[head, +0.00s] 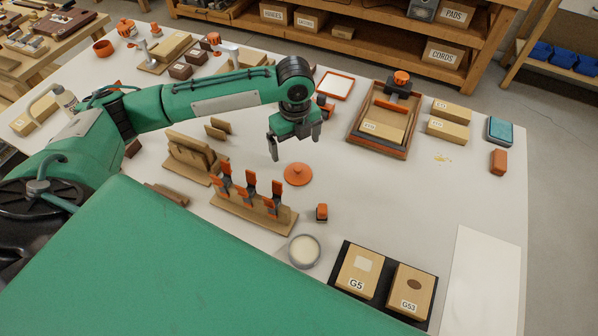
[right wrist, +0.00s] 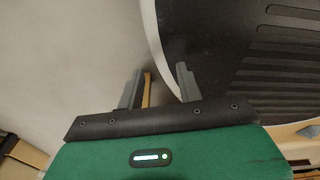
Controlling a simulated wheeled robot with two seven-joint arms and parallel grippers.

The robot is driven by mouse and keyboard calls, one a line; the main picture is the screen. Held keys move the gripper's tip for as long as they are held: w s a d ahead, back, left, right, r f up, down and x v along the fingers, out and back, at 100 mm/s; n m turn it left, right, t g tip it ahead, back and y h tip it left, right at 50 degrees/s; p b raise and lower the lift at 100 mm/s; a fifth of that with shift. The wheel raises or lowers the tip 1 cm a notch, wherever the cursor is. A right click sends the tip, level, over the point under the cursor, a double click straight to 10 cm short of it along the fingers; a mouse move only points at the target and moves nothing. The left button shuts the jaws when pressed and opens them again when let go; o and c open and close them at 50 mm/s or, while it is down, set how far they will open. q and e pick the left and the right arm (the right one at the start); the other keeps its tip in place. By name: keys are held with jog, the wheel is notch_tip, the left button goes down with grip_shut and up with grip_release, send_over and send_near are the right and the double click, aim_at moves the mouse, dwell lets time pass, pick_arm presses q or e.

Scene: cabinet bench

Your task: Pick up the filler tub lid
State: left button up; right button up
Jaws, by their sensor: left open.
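The filler tub lid, an orange disc with a small knob (head: 298,174), lies flat on the white bench top in the middle of the head view. An open round grey tub with cream filler (head: 304,250) stands nearer to me, apart from the lid. My left gripper (head: 295,151) points down with its fingers apart and empty. It is above and slightly beyond the lid in the picture, not touching it. My right gripper (right wrist: 159,84) shows in the right wrist view with its fingers apart and nothing held between them.
A wooden rack with several orange-and-grey clamps (head: 250,208) stands left of the lid. A wooden tray (head: 356,140) lies farther back. A black mat (head: 383,293) bears blocks G5 and G53. The bench right of the lid is mostly clear.

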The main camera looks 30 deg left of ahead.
pick_arm(q)
send_over(297, 167)
jog(key=f, duration=0.5)
jog(key=shift+s+f, duration=0.15)
jog(key=shift+s, duration=0.05)
jog(key=shift+w+f+p, duration=0.2)
jog(key=shift+f+p, duration=0.5)
jog(key=shift+f, duration=2)
pick_arm(e)
jog(key=shift+s+r, duration=0.55)
pick_arm(q)
jog(key=shift+c, duration=0.5)
jog(key=c, duration=1)
